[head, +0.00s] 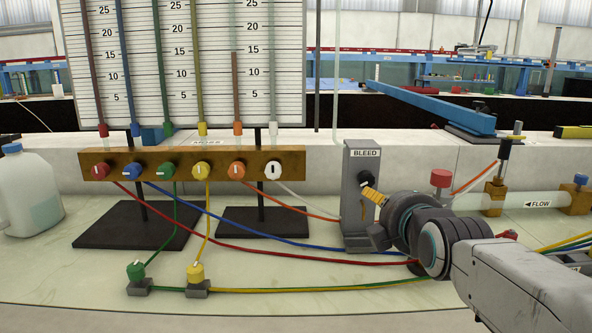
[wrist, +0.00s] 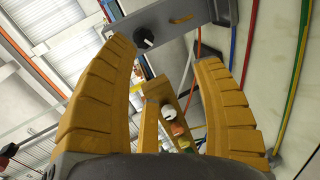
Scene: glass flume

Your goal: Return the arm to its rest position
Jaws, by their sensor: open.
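My arm reaches in from the lower right of the head view. My gripper (head: 375,195) has yellow ribbed fingers and points left at the grey BLEED post (head: 360,225), close to its black knob (head: 366,177). In the wrist view my gripper (wrist: 162,62) is open, with its fingers spread wide and nothing held between them. The black knob (wrist: 143,38) with a white mark shows near the left fingertip, on the grey post (wrist: 165,32). I cannot tell whether a finger touches the post.
A wooden manifold (head: 143,163) with coloured knobs stands left, below a tube board (head: 205,110). Coloured hoses cross the pale bench. A red-capped valve (head: 441,178) and the FLOW pipe (head: 535,200) lie right, close behind my arm. A jug (head: 28,195) stands far left.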

